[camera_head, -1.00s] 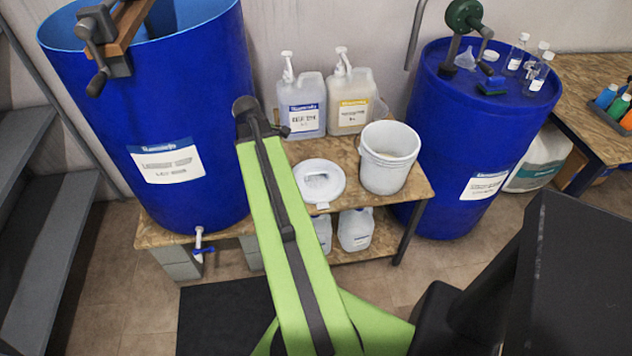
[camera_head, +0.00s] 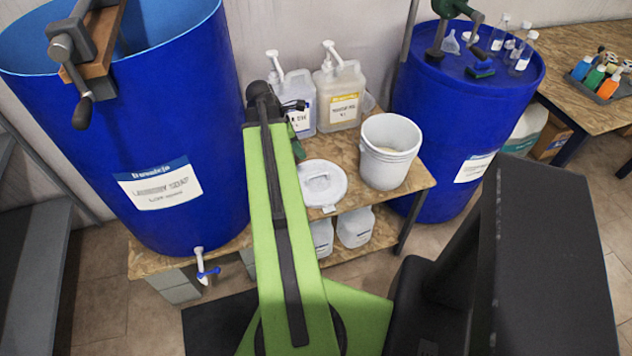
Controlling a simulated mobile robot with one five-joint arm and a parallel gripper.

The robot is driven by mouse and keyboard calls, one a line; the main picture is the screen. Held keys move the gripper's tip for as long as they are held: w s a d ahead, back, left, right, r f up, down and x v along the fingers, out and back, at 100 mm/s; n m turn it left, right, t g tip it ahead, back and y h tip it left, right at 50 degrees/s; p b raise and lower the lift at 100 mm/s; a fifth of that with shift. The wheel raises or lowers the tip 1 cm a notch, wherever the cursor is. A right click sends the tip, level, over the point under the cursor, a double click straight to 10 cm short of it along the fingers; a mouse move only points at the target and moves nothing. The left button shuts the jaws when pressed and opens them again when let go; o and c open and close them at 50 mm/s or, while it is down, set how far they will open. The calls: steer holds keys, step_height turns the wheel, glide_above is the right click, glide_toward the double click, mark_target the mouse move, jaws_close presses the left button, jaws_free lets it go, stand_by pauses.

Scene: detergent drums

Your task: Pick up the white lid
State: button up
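The white lid (camera_head: 322,184) is round, with a handle across its top, and lies flat on the wooden bench (camera_head: 412,186). It is left of the white bucket (camera_head: 390,152), and its left edge is close to my green arm in the picture. The bucket is open at the top. My arm's dark elbow joint is left of and above the lid in the picture. A small dark and green part of my arm shows just behind it. My gripper's fingers are hidden behind the arm, and nothing held is visible.
Blue drums stand on the left (camera_head: 185,130) and right (camera_head: 455,110). Two pump jugs, one bluish (camera_head: 302,118) and one cream (camera_head: 342,105), stand behind the lid. Smaller jugs (camera_head: 355,228) are on the shelf below. A side table (camera_head: 575,110) holds coloured bottles.

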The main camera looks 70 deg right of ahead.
mark_target(317, 174)
steer(key=b+x, duration=1)
steer(key=x, duration=0.2)
steer(key=shift+d+b, duration=0.1)
steer(key=shift+b, duration=0.2)
steer(key=shift+s, duration=0.15)
steer(key=b+x, duration=0.5)
steer(key=shift+f, duration=0.25)
steer(key=shift+r, duration=0.2)
steer(key=shift+c, duration=0.3)
jaws_close()
